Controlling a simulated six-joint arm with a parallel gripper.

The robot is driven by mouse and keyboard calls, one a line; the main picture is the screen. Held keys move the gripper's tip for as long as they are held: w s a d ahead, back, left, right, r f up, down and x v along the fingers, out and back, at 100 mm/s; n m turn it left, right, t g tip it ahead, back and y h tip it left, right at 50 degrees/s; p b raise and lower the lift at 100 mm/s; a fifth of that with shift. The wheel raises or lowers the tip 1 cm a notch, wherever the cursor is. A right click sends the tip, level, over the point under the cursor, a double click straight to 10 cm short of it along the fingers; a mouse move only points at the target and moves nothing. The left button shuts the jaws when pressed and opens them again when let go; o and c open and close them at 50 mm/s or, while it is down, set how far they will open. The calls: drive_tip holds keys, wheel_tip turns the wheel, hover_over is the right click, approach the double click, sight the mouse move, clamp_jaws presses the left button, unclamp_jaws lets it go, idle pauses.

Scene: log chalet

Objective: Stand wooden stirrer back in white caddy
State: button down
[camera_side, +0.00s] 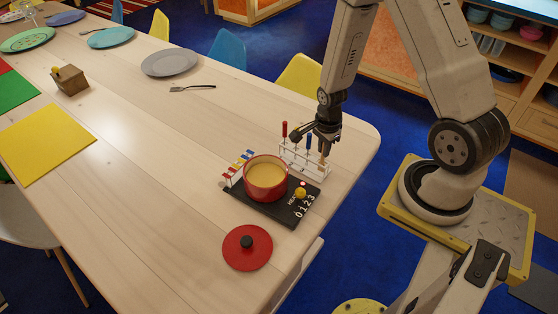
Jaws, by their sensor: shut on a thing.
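The white caddy (291,160) is a small rack behind the red pot, near the table's right edge. A red-handled tool (285,130) and a blue-handled tool (309,143) stand upright in it. My gripper (324,146) is above the caddy's right end, pointing down, shut on the wooden stirrer (323,158). The stirrer hangs roughly upright below the dark fingers. Its lower end is at the caddy's right end; I cannot tell whether it is inside a slot or just in front or behind.
A red pot (266,194) of yellow liquid stands on a dark hob (280,211) with a yellow knob (300,193). A small white rack (228,178) with coloured tabs is left of it. A red lid (247,248) lies in front.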

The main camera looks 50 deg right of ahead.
drive_tip(key=shift+f, duration=0.25)
drive_tip(key=c, duration=0.6)
unclamp_jaws()
drive_tip(key=shift+r, duration=0.2)
drive_tip(key=shift+r, duration=3.7)
